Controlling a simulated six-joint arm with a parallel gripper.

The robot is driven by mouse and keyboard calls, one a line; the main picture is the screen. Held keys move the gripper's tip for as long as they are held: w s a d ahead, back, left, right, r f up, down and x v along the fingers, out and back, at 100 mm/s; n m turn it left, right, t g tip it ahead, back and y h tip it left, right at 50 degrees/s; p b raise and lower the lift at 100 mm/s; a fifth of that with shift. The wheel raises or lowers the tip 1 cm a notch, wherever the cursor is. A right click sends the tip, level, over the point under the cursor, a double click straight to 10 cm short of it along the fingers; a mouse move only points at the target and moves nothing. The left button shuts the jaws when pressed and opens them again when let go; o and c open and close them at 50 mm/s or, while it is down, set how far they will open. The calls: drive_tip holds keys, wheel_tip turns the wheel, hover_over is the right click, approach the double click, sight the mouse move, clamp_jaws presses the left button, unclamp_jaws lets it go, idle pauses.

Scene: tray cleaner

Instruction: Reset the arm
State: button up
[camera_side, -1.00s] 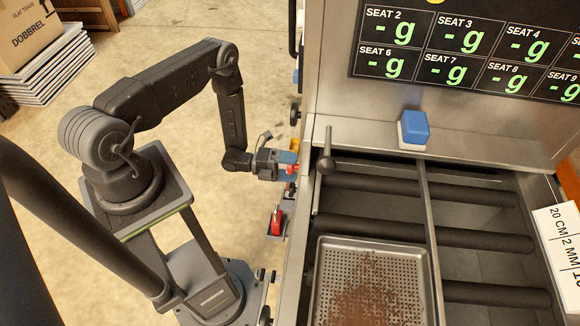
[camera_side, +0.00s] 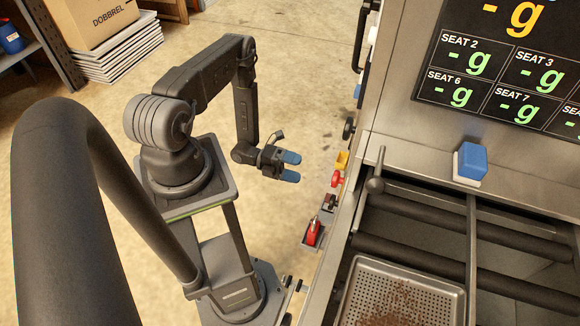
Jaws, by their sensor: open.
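My gripper (camera_side: 291,167) is in the middle of the side view, at the end of my bent arm. Its two blue-tipped fingers are apart with nothing between them. It points right, toward the machine's side, with a gap of bare floor behind it. A perforated metal tray (camera_side: 456,290) with brown residue lies in the machine at the lower right, well away from my gripper.
Red (camera_side: 313,232) and yellow (camera_side: 342,160) controls stick out from the machine's left side, just right of my gripper. A blue-topped block (camera_side: 470,163) sits on the machine ledge. A lever with a ball knob (camera_side: 375,185) rises at the front edge. Cardboard (camera_side: 95,20) stands at the back left.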

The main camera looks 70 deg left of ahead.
drive_tip(key=shift+s+a, duration=0.45)
drive_tip(key=shift+a, duration=0.05)
drive_tip(key=w+a+r+n+g+y, duration=0.1)
drive_tip(key=w+a+r+n+y, duration=0.2)
drive_tip(key=w+r+y, duration=0.35)
drive_tip(key=w+a+r+n+g+y, duration=0.1)
drive_tip(key=w+a+r+n+y, duration=0.25)
drive_tip(key=w+r, duration=0.6)
wheel_tip(320, 180, up, 10)
drive_tip(key=w+d+n+y, duration=0.1)
drive_tip(key=d+n+y, duration=0.1)
drive_tip(key=n+y, duration=0.25)
drive_tip(key=s+d+r+n+g+y, duration=0.1)
drive_tip(key=s+d+r+n, duration=0.3)
drive_tip(key=s+r+n, duration=0.15)
drive_tip(key=s+d+r+n+g+y, duration=0.1)
drive_tip(key=s+d+r+n+g, duration=0.1)
drive_tip(key=s+d+r+n, duration=0.35)
drive_tip(key=s+d+r+n+g+h, duration=0.1)
drive_tip(key=s+d+r+n+h, duration=0.1)
drive_tip(key=s+d, duration=0.2)
drive_tip(key=s+d+r+n+g+h, duration=0.1)
drive_tip(key=s+d+r+n, duration=0.2)
drive_tip(key=s, duration=0.6)
drive_tip(key=shift+s+d+h, duration=0.3)
drive_tip(key=shift+d+h, duration=0.05)
drive_tip(key=shift+d, duration=0.2)
